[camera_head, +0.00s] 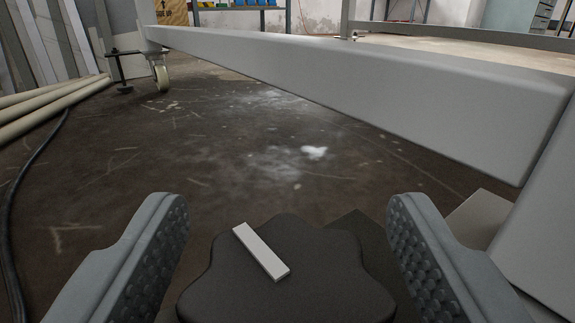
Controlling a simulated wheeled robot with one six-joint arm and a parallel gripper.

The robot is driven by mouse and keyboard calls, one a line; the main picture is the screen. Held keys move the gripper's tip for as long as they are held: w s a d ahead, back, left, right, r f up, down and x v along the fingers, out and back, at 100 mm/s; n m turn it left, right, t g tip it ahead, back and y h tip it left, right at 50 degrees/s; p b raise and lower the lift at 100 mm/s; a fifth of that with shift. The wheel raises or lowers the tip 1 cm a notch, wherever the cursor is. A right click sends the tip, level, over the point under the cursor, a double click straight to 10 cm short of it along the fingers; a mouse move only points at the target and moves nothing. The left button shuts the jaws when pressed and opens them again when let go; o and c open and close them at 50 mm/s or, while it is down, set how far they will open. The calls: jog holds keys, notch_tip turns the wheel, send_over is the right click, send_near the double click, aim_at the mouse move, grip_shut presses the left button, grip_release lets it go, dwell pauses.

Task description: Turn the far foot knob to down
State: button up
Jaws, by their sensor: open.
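A black lobed foot knob (330,270) with a pale bar mark (262,251) fills the lower middle of the view, close to me. The bar slants from upper left to lower right. My gripper (288,215) is open, with one textured finger on each side of this knob and visible gaps between. The knob's lower edge is cut off by the frame. Another foot (122,72) stands beside a caster wheel (161,77) at the far upper left. Whether the near or distant foot is the task's far one cannot be told from this view.
A grey frame beam (370,85) runs overhead from upper left to right, meeting a grey leg (545,235) at right. Pale pipes (50,108) and a black cable (12,225) lie at left. The stained floor (230,150) ahead is clear.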

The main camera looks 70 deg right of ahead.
jog(key=shift+w+d, duration=0.3)
jog(key=shift+d, duration=0.35)
jog(key=c, duration=1)
jog(key=shift+o, duration=0.2)
